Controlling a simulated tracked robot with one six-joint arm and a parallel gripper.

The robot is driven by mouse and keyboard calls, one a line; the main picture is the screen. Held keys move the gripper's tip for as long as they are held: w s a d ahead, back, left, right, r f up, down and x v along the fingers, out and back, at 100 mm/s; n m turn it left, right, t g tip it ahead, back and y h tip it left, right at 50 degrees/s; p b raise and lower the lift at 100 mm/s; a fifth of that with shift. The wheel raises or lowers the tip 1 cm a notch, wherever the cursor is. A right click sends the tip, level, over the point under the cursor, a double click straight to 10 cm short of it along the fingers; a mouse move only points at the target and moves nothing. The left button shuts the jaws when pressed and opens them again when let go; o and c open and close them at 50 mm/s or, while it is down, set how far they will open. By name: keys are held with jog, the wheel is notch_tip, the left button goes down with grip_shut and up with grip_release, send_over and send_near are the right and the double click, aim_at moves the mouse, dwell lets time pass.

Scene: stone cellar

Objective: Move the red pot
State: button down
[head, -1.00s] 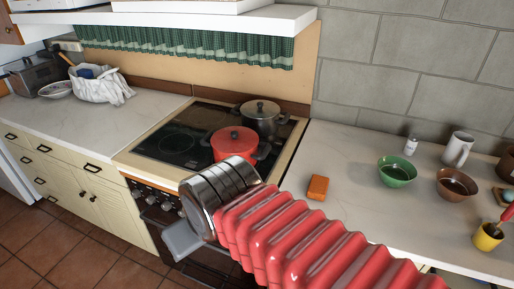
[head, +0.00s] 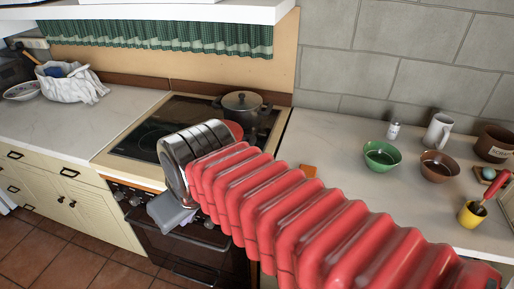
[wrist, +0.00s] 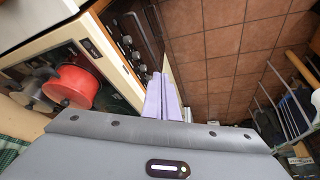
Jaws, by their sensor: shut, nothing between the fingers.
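The red pot (wrist: 72,86) stands on the stove top (head: 133,140), near its right side. My gripper (head: 172,217) is in front of the stove's front edge, apart from the red pot. In the wrist view its pale fingers (wrist: 162,97) are together with nothing between them.
On the right counter (head: 340,150) are an orange block (head: 309,170), a green bowl (head: 381,156), a brown bowl (head: 439,167), a white jug (head: 437,131) and a yellow cup (head: 471,215). A shelf overhangs the stove.

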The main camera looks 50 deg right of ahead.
jog(key=w+d+r+n+g, duration=0.1)
jog(key=w+d, duration=0.4)
jog(key=d, duration=0.4)
jog(key=w+d+r+n+g, duration=0.1)
jog(key=w+d+n, duration=0.1)
jog(key=w+d, duration=0.5)
jog(key=s+d+f+n+y, duration=0.1)
jog(key=s+d+f, duration=0.1)
jog(key=d, duration=0.9)
jog(key=s+d+f+n, duration=0.1)
jog(key=d, duration=1.1)
jog(key=shift+s+d+f+y, duration=0.25)
jog(key=shift+s+f+y, duration=0.1)
jog(key=shift+f+y, duration=0.05)
jog(key=shift+f, duration=0.1)
jog(key=w+a+f, duration=0.1)
jog(key=f, duration=0.2)
jog(key=w+f, duration=0.2)
jog(key=f, duration=0.1)
jog(key=w+a+f, duration=0.1)
jog(key=w+f, duration=0.1)
jog(key=f, duration=0.1)
jog(key=shift+w+a+f, duration=0.15)
jog(key=shift+a+f, duration=0.05)
jog(key=shift+a, duration=0.15)
jog(key=shift+w+a, duration=0.25)
jog(key=shift+w, duration=0.15)
